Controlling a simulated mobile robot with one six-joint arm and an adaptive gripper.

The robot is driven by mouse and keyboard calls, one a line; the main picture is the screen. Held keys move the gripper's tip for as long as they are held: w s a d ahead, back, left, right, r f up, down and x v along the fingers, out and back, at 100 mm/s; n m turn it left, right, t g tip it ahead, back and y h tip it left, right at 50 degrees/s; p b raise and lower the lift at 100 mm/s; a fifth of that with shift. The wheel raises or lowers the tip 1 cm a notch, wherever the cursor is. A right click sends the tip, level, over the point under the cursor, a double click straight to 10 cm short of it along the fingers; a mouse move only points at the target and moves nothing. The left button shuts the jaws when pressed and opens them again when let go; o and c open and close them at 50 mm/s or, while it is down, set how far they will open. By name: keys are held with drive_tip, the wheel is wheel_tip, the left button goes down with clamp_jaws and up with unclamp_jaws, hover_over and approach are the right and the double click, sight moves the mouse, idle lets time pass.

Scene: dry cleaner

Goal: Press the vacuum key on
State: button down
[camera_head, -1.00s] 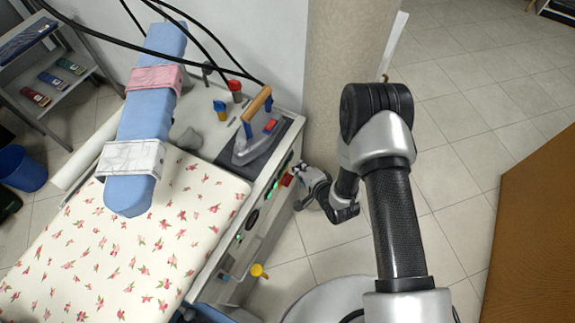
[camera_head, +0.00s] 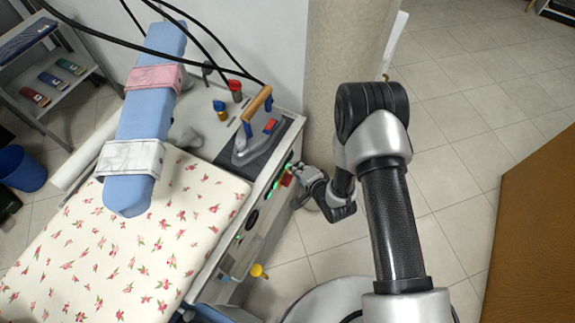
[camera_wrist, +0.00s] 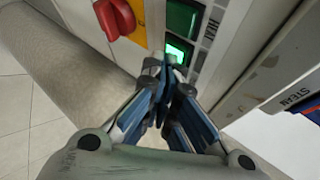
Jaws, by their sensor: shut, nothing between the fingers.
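The control panel (camera_head: 262,205) is on the side of the ironing table and carries green lit keys. In the wrist view, a brightly lit green key (camera_wrist: 178,50) sits right at my fingertips, which partly cover it. A darker green key (camera_wrist: 183,20) is beside it, at the top of the picture. I cannot read which one is the vacuum key. My gripper (camera_wrist: 170,66) is shut and empty, its tips at or very close to the lit key; contact is unclear. In the head view my gripper (camera_head: 299,170) is at the panel's upper end.
A red rotary switch (camera_wrist: 116,17) on a yellow plate is close to the fingers. An iron (camera_head: 252,135) stands on its rest above the panel. A yellow knob (camera_head: 259,271) sticks out lower down. A beige column (camera_head: 340,70) stands behind my arm.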

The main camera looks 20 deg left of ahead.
drive_tip(key=shift+d, duration=0.45)
drive_tip(key=d, duration=0.6)
drive_tip(key=shift+s, duration=0.3)
idle(0.4)
